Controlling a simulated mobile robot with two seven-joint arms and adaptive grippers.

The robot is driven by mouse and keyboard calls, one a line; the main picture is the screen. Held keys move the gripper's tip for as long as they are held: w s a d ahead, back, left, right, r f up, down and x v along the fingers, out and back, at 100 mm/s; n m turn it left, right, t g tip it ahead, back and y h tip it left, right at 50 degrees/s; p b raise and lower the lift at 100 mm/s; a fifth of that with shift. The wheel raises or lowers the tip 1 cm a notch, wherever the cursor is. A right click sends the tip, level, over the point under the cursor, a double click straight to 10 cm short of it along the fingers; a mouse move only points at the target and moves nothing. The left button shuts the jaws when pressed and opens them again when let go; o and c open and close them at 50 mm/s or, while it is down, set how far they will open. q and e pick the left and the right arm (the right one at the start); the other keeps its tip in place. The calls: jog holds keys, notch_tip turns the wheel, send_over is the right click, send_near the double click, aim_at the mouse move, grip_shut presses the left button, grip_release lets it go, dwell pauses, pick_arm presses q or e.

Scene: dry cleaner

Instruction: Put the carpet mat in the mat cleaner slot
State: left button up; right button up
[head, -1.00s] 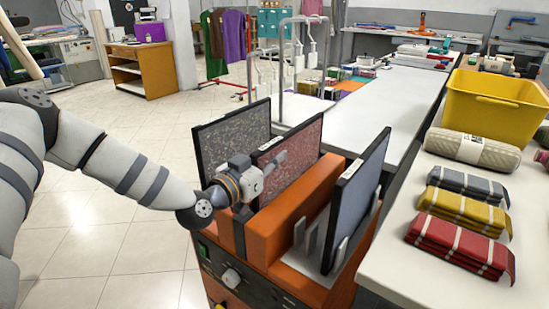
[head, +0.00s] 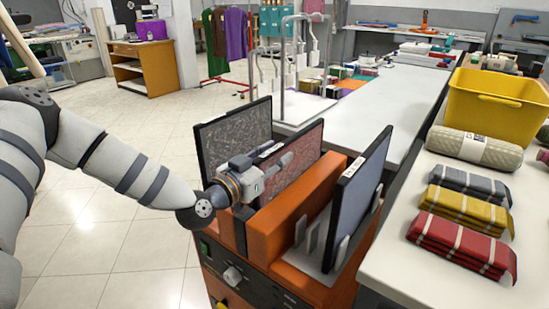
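Three framed mats stand upright around an orange mat cleaner (head: 290,215) with a black front panel. A grey speckled mat (head: 230,133) is at the back left, and a red speckled mat (head: 303,158) is beside it. A blue-grey mat (head: 358,200) stands at the right between metal prongs. My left gripper (head: 280,157) is at the red mat, over its near upper part, and hides some of it. The view does not show clearly whether its fingers are closed on the mat edge. The lower edges of the grey and red mats are hidden. My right gripper is out of view.
A white counter (head: 400,270) at the right holds folded red, yellow and grey textiles, a rolled beige mat (head: 475,149) and a yellow tub (head: 495,105). A long white table (head: 375,115) runs behind the cleaner. The tiled floor at the left is open.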

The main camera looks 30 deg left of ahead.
pick_arm(q)
jog(key=s+p, duration=0.1)
jog(key=s, duration=0.6)
jog(key=s+a+p, duration=0.1)
jog(key=s, duration=0.3)
jog(key=shift+s+r+p, duration=0.1)
jog(key=shift+s+p, duration=0.2)
jog(key=shift+s, duration=0.05)
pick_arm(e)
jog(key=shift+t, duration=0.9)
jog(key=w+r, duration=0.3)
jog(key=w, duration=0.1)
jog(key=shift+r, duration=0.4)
